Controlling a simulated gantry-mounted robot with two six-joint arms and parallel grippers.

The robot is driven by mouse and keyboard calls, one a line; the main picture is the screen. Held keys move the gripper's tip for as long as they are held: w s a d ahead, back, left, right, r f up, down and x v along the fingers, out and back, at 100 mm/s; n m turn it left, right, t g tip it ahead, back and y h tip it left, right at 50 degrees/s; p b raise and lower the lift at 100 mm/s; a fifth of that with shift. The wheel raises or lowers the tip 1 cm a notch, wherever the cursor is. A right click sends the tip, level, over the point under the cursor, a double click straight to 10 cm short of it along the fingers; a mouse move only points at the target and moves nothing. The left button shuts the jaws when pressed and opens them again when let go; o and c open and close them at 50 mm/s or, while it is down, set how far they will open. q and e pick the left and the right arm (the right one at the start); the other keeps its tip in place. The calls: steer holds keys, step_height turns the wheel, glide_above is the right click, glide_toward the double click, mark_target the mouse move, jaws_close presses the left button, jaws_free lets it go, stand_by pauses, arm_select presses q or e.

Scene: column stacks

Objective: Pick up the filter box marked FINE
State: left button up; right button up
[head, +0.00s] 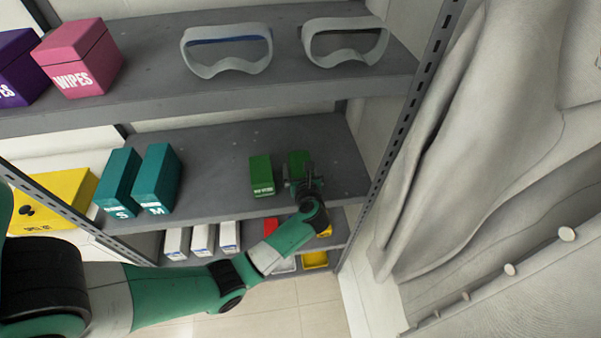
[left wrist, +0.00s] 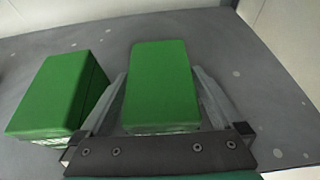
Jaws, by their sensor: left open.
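Two green boxes stand side by side on the middle shelf. The left green box (head: 261,175) has a white label too small to read in the head view. The right green box (head: 297,160) is partly hidden by my left gripper (head: 303,182). In the left wrist view, the right green box (left wrist: 162,85) lies between the two open fingers, one along each side, and the left green box (left wrist: 58,95) is just outside the left finger. I cannot see which box is marked FINE. My right gripper is not in view.
Teal boxes marked S (head: 119,180) and M (head: 157,180) stand left on the same shelf (head: 215,155), with bare shelf between. Goggles (head: 227,50) and a WIPES box (head: 78,60) are above. A rack post (head: 395,130) and grey cloth (head: 450,120) stand right.

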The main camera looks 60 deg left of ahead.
arm_select(q)
steer(key=shift+c, duration=0.3)
steer(key=c, duration=1.2)
steer(key=shift+r, duration=0.1)
